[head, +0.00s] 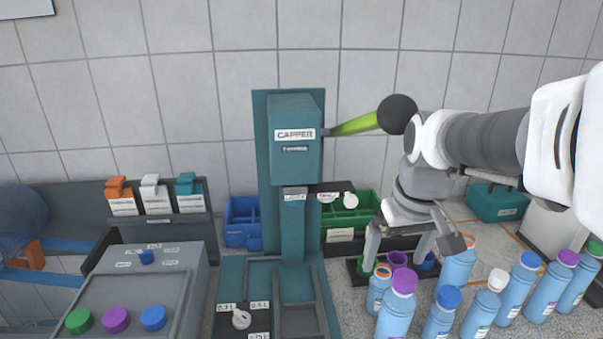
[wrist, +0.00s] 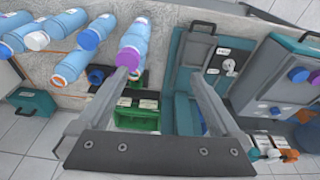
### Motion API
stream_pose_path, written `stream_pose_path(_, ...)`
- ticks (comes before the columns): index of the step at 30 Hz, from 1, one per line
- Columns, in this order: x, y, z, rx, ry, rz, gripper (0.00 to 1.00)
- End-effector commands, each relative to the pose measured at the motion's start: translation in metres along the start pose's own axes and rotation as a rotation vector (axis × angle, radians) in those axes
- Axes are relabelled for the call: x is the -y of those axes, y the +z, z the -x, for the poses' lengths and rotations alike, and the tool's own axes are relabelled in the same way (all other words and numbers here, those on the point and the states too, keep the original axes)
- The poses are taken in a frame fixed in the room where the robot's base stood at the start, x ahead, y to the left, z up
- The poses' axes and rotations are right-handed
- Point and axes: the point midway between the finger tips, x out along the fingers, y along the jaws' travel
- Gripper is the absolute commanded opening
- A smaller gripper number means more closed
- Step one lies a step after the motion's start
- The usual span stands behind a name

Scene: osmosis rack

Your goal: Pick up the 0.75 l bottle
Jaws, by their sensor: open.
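Several light-blue bottles stand at the right in the head view; their volume labels are too small to read, so I cannot tell which is the 0.75 l bottle. A large purple-capped bottle (head: 398,312) stands at the front, beside a shorter orange-ringed bottle (head: 378,290). Another orange-topped bottle (head: 459,265) stands behind a blue-capped bottle (head: 440,316) and a white-capped bottle (head: 484,310). My gripper (head: 412,248) is open and empty, pointing down behind and above the front bottles. In the wrist view its fingers (wrist: 160,72) are apart, with a purple-capped bottle (wrist: 134,42) near the left fingertip.
A teal capper machine (head: 296,150) stands left of my gripper, its green lever (head: 355,124) close to my arm. Green bins (head: 350,210) and a blue bin (head: 242,222) stand behind. A grey console (head: 140,290) is at left. More bottles (head: 549,288) crowd the right.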

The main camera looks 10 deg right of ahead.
Motion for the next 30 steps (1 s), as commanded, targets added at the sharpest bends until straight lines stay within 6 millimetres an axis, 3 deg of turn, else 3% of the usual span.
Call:
stream_pose_path(6, -0.039, -0.034, -0.022, 0.120, -0.009, 0.009, 1.00)
stream_pose_path(12, -0.062, -0.048, -0.041, 0.184, -0.017, 0.018, 1.00)
stream_pose_path(20, -0.071, -0.050, -0.058, 0.210, -0.022, 0.023, 1.00)
stream_pose_path(30, -0.069, -0.034, -0.126, 0.212, -0.023, 0.022, 1.00)
